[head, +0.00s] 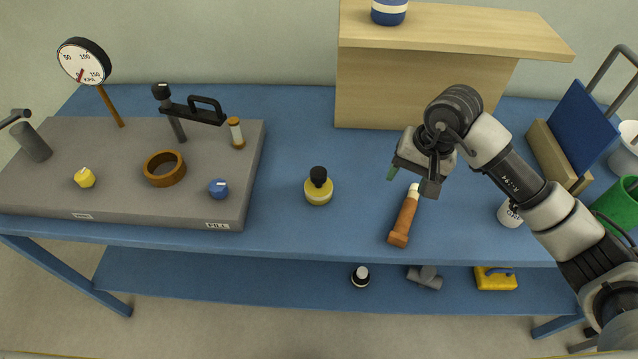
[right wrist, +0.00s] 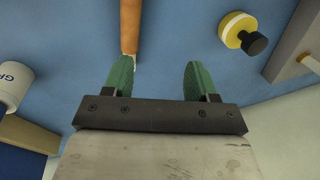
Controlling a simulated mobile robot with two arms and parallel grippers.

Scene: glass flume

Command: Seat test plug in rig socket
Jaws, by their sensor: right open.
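A yellow round piece with a black knob (head: 318,187), which looks like the test plug, stands on the blue bench right of the grey rig (head: 215,170). It also shows at upper right in the right wrist view (right wrist: 240,33). A brown open ring (head: 165,169) on the rig's top looks like the socket; nothing shows inside it. My right gripper (head: 410,180) is open and empty, right of the yellow piece and above the bench. Its green fingers also show in the right wrist view (right wrist: 158,72). My left gripper is out of view.
A brown-handled tool (head: 404,220) lies close by my right gripper. A wooden stand (head: 430,85) is behind it. A white cup (head: 510,214), a blue panel (head: 580,125) and a green container (head: 620,203) are at right. The rig carries a gauge (head: 84,62) and a black handle (head: 200,112).

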